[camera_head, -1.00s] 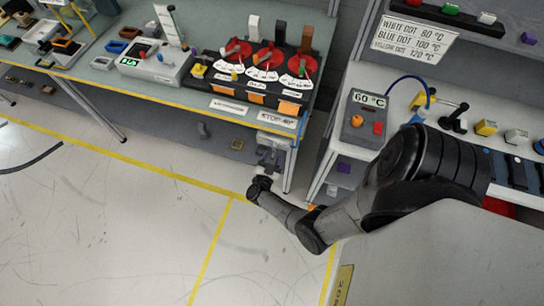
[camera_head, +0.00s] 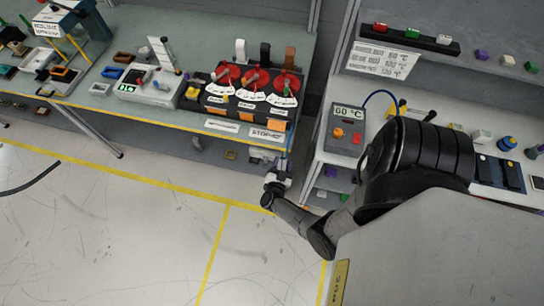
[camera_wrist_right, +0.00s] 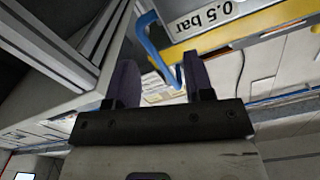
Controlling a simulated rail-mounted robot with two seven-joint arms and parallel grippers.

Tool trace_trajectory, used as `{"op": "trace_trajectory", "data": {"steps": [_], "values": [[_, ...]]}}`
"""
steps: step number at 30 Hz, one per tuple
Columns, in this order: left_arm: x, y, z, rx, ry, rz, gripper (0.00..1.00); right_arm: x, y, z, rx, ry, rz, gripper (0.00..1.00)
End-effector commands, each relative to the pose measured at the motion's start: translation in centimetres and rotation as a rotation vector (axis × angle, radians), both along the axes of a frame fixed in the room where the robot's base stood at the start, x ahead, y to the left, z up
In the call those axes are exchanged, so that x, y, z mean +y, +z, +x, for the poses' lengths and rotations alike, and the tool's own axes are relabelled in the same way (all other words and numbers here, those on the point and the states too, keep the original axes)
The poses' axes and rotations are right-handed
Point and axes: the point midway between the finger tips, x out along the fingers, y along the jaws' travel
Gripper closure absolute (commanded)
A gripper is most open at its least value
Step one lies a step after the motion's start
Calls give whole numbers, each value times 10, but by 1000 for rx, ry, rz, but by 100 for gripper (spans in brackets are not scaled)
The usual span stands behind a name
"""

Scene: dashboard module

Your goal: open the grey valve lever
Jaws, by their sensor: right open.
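The valve panel (camera_head: 212,103) stands on the right part of the left table. It has three red round discs (camera_head: 257,83) with small levers. Behind them stand a whitish upright piece (camera_head: 241,50), a black one (camera_head: 265,54) and a brown one (camera_head: 291,57). My right gripper (camera_head: 281,164) is by the table's front right corner, in front of and below the panel. In the right wrist view its two dark fingers (camera_wrist_right: 160,82) are apart, with a blue bent bar (camera_wrist_right: 152,42) just beyond them. My left gripper is not in view.
A "0.5 bar" label (camera_wrist_right: 212,14) and the yellow table edge (camera_wrist_right: 215,38) lie close beyond the fingers. The right bench (camera_head: 323,150) carries a 60 °C box (camera_head: 346,130) and stands beside a narrow gap. The floor (camera_head: 110,230) in front is clear.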

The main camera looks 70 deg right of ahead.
Motion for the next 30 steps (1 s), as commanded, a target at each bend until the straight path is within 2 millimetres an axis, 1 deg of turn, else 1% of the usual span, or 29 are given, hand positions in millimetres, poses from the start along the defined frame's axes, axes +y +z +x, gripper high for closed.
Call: {"op": "trace_trajectory", "data": {"steps": [1, 3, 6, 12, 30], "values": [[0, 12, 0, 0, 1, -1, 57, -1, 10, -8, 3, -1, 0, 52], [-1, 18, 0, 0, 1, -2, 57, -1, 14, -16, 2, -1, 0, 52], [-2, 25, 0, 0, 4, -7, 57, -2, 19, -26, 1, -1, 0, 52], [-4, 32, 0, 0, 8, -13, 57, -4, 23, -37, 0, -1, 0, 52], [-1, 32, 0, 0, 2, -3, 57, -4, 23, -40, 0, -1, 0, 52]]}}
